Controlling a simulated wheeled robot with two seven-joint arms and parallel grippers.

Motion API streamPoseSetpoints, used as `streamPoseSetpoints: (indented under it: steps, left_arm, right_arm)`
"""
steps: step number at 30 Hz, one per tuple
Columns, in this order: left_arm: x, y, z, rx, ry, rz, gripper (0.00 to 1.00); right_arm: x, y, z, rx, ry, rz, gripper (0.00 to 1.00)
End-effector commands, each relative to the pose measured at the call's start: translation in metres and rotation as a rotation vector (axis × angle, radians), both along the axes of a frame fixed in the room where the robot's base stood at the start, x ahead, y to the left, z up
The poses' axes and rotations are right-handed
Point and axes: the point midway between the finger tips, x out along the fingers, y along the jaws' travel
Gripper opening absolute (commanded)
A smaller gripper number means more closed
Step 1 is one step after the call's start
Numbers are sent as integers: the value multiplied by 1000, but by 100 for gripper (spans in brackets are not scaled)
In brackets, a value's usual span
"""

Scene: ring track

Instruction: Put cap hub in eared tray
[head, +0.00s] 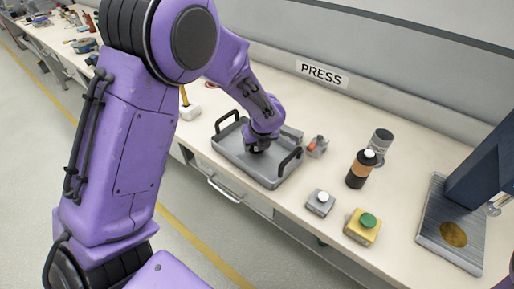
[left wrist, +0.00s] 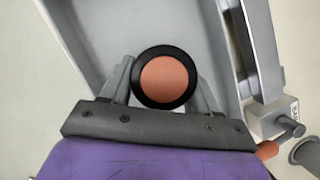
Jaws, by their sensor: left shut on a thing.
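The eared tray (head: 271,176) is a grey, shallow tray with black upright handles at two ends, on the bench in the middle of the head view. My left gripper (head: 258,148) is over the tray's interior, pointing down. In the left wrist view my left gripper (left wrist: 164,90) is shut on the cap hub (left wrist: 168,80), a round piece with an orange-brown face and a black rim. The tray's grey floor (left wrist: 185,25) lies behind it. In the head view the hub is hidden by my gripper. Whether it touches the tray floor I cannot tell.
Right of the tray are a small grey piece with an orange part (head: 317,147), a black-and-orange bottle (head: 361,169), a grey can (head: 380,142), a grey button box (head: 320,202), a yellow box with a green button (head: 362,227) and a blue press (head: 485,175).

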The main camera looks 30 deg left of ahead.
Motion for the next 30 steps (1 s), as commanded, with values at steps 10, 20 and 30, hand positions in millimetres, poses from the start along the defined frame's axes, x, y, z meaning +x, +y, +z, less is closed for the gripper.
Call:
streamPoseSetpoints:
  steps: [10, 20, 30]
  left_arm:
    - [-1, -1, -18, -1, -1, 1, 17]
    - [-1, -1, -21, -2, 0, 1, 86]
    - [-5, -7, 4, -2, -4, 0, 86]
  right_arm:
    - [0, 0, -2, 0, 0, 0, 43]
    - [0, 0, -2, 0, 0, 0, 43]
    - [0, 0, 1, 0, 0, 0, 43]
